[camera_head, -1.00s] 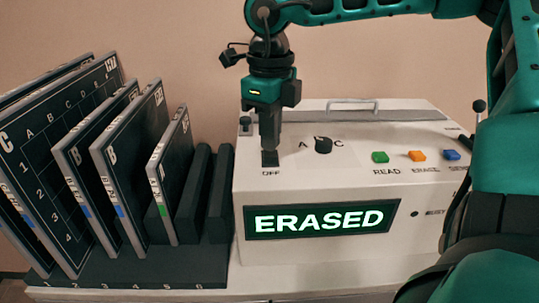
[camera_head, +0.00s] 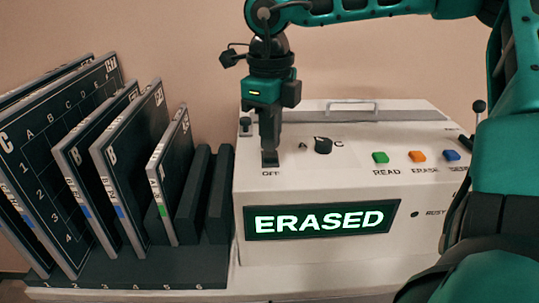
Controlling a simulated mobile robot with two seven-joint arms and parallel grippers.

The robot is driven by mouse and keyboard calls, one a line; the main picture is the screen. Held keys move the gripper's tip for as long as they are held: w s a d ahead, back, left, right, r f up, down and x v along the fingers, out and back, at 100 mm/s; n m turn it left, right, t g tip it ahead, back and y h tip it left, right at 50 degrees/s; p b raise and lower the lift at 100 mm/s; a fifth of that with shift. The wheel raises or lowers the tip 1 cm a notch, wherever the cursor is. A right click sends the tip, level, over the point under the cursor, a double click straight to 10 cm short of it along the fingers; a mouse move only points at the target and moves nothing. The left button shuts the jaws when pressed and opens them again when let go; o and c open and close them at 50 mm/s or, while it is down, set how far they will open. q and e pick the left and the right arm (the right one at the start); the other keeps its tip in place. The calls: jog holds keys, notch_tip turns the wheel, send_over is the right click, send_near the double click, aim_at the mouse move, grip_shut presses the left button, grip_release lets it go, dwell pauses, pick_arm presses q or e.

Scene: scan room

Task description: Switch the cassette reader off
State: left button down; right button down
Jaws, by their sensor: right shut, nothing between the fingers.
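The cassette reader (camera_head: 440,195) is a white box with a lit green display (camera_head: 318,219) that reads "ERASED". A dark switch (camera_head: 270,163) sits at the left of its sloped top, just above the label "OFF". My right gripper (camera_head: 269,150) points down with its fingers shut and nothing between them. Its tips are at the switch and hide part of it; I cannot tell whether they press on it. A dark selector knob (camera_head: 323,145) stands to the right, between the letters A and C. My left gripper is not in view.
Green (camera_head: 380,157), orange (camera_head: 417,156) and blue (camera_head: 451,155) buttons are on the reader's right. A dark rack (camera_head: 130,275) with several upright cassettes (camera_head: 130,160) stands close on the left. My right arm covers the reader's right end.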

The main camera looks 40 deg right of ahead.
aim_at(270, 156)
jog(key=shift+f+b, duration=0.4)
dwell(0.6)
jog(key=shift+f+b, duration=0.65)
jog(key=shift+r, duration=0.2)
jog(key=shift+r+p, duration=1.5)
jog(key=shift+r, duration=0.45)
jog(key=shift+r+p, duration=0.85)
jog(key=shift+r, duration=0.55)
